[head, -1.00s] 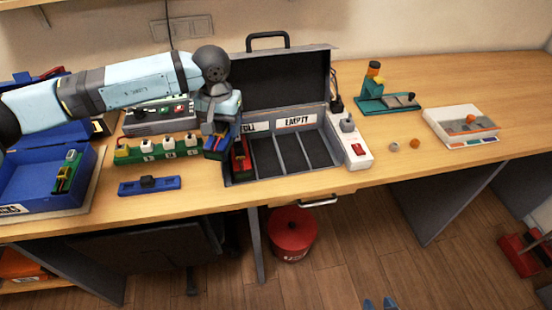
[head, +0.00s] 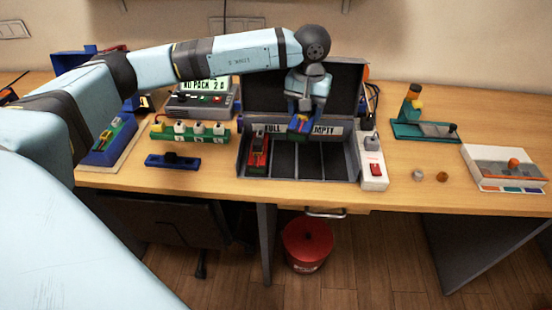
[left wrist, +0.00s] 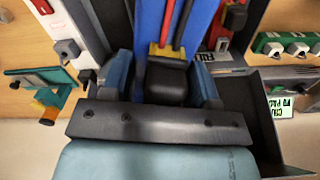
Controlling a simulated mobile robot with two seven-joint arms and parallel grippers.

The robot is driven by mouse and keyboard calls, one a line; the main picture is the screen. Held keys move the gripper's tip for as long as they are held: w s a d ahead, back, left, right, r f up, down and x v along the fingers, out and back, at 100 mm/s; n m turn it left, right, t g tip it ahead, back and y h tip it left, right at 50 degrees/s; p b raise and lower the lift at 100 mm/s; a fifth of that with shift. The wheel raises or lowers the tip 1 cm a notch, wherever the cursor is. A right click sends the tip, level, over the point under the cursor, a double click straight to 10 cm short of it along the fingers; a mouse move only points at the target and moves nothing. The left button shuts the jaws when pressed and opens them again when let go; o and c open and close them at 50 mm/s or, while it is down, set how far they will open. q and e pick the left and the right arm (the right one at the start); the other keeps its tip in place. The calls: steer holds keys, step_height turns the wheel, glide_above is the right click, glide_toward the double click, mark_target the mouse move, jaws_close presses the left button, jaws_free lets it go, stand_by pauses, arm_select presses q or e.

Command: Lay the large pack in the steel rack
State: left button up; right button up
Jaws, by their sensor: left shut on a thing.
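The steel rack (head: 352,163) is an open grey case on the table with its lid raised at the back and narrow slots inside. Its back strip reads FULL at left and EMPTY at right. A red pack (head: 257,155) sits in the leftmost slot; the other slots look empty. My left gripper (head: 303,122) is shut on the large blue pack (head: 299,124), above the back of the rack near the EMPTY label. In the left wrist view the blue pack (left wrist: 203,25) shows red and black leads, a yellow connector and a black block between the fingers. My right gripper is not seen.
A white power strip (head: 374,170) stands against the rack's right side. Left of the rack are a green socket strip (head: 190,131), a blue bar (head: 172,161) and a charger (head: 203,97). A green stand (head: 425,127) and a white tray (head: 505,168) are at right.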

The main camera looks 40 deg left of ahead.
arm_select(q)
steer(key=a+r+n, duration=0.3)
steer(key=a+r, duration=0.1)
steer(key=a, duration=0.1)
steer(key=p, duration=0.1)
glide_above(283, 158)
step_height(283, 158, down, 16)
steer(key=shift+w+r, duration=0.15)
step_height(283, 158, down, 3)
steer(key=shift+f+p, duration=0.1)
steer(key=shift+p, duration=0.2)
steer(key=shift+f, duration=0.35)
steer(key=shift+f, duration=0.15)
steer(key=o, duration=1.1)
